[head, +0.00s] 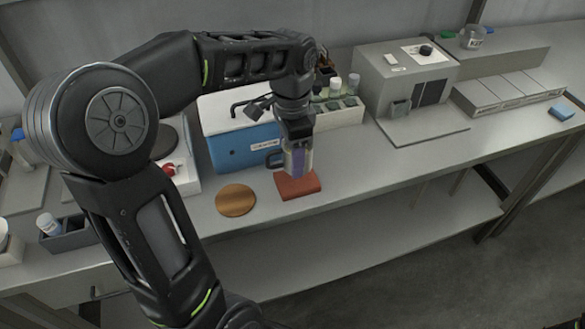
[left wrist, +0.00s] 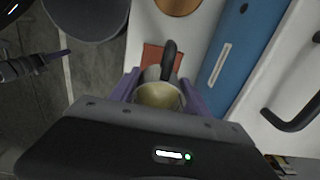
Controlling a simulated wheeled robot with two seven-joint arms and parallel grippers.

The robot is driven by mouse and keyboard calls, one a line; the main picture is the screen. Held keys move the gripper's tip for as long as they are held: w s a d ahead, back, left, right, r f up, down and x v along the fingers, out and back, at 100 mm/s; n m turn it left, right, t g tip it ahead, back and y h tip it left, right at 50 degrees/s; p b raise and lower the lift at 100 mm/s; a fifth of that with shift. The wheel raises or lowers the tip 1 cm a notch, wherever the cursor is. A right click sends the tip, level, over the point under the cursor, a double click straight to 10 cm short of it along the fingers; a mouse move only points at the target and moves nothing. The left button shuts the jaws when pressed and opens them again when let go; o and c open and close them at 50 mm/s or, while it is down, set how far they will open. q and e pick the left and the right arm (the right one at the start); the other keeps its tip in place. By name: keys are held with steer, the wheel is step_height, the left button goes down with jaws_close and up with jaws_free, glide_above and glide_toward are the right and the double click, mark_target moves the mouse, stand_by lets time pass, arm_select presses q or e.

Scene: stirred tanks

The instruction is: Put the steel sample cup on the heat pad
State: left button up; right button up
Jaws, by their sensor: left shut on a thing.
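My left gripper (head: 297,158) points straight down with its purple fingers shut on the steel sample cup (left wrist: 160,96). In the left wrist view the cup sits between the fingers, its dark handle towards the top of the picture and something yellowish inside. In the head view the fingers hide most of the cup. The red-brown square heat pad (head: 299,190) lies on the bench under the gripper and also shows beyond the cup in the left wrist view (left wrist: 151,56). The cup is upright over the pad's back part; I cannot tell whether it touches it. My right gripper is out of view.
A round wooden disc (head: 235,201) lies left of the pad. A blue and white machine (head: 245,147) stands close behind. A rack with bottles (head: 344,111) and a grey device (head: 403,85) stand further right. The bench right of the pad is clear.

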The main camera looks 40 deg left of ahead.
arm_select(q)
steer(key=shift+f, duration=0.25)
steer(key=shift+f, duration=1.9)
steer(key=shift+f, duration=0.1)
steer(key=o, duration=1.5)
steer(key=shift+o, duration=0.2)
step_height(320, 180, up, 12)
steer(key=shift+d, duration=0.1)
